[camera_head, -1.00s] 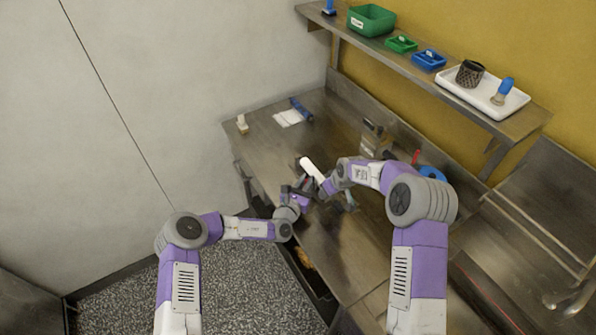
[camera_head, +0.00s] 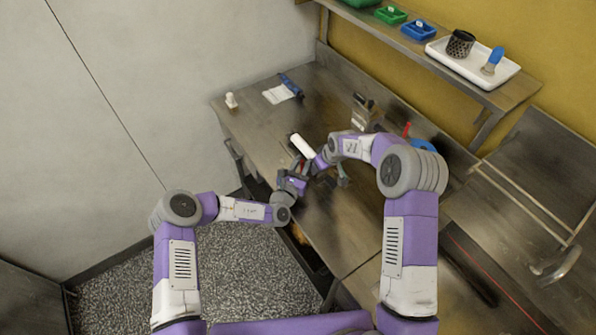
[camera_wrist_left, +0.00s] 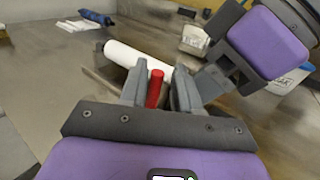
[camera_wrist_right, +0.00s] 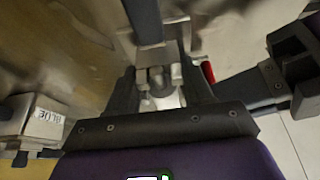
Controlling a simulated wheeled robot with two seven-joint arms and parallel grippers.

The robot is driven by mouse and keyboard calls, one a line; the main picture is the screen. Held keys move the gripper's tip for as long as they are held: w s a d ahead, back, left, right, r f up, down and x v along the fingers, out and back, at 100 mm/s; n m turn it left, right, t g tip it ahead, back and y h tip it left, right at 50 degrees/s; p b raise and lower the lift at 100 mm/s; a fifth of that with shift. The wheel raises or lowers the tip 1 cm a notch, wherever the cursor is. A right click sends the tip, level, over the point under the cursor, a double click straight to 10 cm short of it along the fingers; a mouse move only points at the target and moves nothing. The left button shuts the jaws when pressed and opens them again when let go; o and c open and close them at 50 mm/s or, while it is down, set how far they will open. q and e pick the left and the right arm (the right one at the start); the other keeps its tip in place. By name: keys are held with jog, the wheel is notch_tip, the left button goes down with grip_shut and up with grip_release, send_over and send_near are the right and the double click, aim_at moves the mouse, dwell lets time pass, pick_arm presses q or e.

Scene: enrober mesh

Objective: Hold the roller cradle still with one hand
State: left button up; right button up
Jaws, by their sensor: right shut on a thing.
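A white roller (camera_head: 301,145) lies over the steel bench; it also shows in the left wrist view (camera_wrist_left: 130,56). The grey metal roller cradle (camera_wrist_right: 161,84) is between the fingers of my right gripper (camera_wrist_right: 160,92), which is shut on it. My left gripper (camera_wrist_left: 160,88) is open, with its fingers either side of a red handle (camera_wrist_left: 155,88). I cannot tell if they touch it. The red handle also shows beside my right gripper in the right wrist view (camera_wrist_right: 208,72). In the head view, both grippers are close together and my arms hide much of the cradle.
A blue roll and white cloth (camera_head: 278,95) lie at the bench's back left, near a small white item (camera_head: 231,101). A block-like container (camera_head: 362,110) stands behind my right arm. A shelf holds a white tray (camera_head: 440,52) and bins.

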pick_arm(q)
jog(key=v, duration=1.1)
jog(key=shift+s+a, duration=0.15)
jog(key=shift+s, duration=0.2)
pick_arm(e)
jog(key=o, duration=1.5)
jog(key=shift+c, duration=0.2)
